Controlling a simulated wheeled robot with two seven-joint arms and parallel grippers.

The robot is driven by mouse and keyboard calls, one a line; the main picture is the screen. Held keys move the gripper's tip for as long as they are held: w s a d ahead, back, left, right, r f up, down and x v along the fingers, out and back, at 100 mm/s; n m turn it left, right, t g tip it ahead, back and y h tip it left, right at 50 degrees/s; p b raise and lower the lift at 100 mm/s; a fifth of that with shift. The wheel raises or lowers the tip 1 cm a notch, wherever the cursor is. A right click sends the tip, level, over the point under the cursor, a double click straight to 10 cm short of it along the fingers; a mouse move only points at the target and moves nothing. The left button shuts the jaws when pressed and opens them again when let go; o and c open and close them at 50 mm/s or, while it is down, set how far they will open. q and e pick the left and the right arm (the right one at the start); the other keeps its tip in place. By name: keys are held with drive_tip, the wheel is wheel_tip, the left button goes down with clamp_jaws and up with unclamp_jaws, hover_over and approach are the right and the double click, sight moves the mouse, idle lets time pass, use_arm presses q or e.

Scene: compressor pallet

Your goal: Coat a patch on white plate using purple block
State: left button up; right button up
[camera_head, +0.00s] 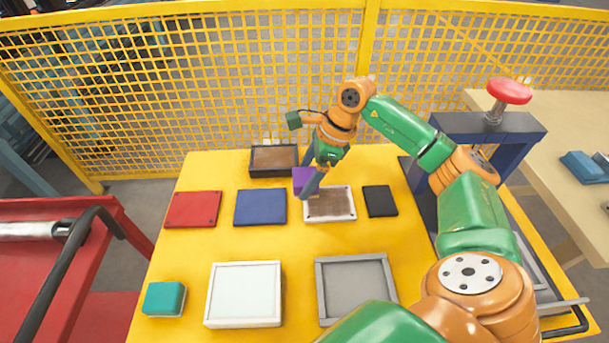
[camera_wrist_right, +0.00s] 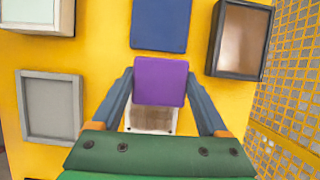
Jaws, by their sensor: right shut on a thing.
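The purple block (camera_head: 302,179) is held between the blue-grey fingers of my right gripper (camera_head: 308,186). In the right wrist view the purple block (camera_wrist_right: 160,80) sits between the two fingertips of that gripper (camera_wrist_right: 160,84). The white plate (camera_head: 330,217) lies on the yellow table, with a brown patch covering most of its top. The block is close to the plate's far left corner and looks raised. In the right wrist view the block and gripper hide part of the white plate (camera_wrist_right: 138,128). I cannot tell their exact gap. My left gripper is not in view.
A brown-filled dark tray (camera_head: 274,174) stands behind. A blue plate (camera_head: 260,207), red plate (camera_head: 193,209) and black plate (camera_head: 380,201) lie nearby. A white tray (camera_head: 243,323), grey tray (camera_head: 357,322) and teal block (camera_head: 164,298) are at the front. Yellow mesh fence (camera_head: 220,80) stands behind.

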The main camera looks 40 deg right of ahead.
drive_tip(key=shift+r+p, duration=0.95)
drive_tip(key=shift+r, duration=0.6)
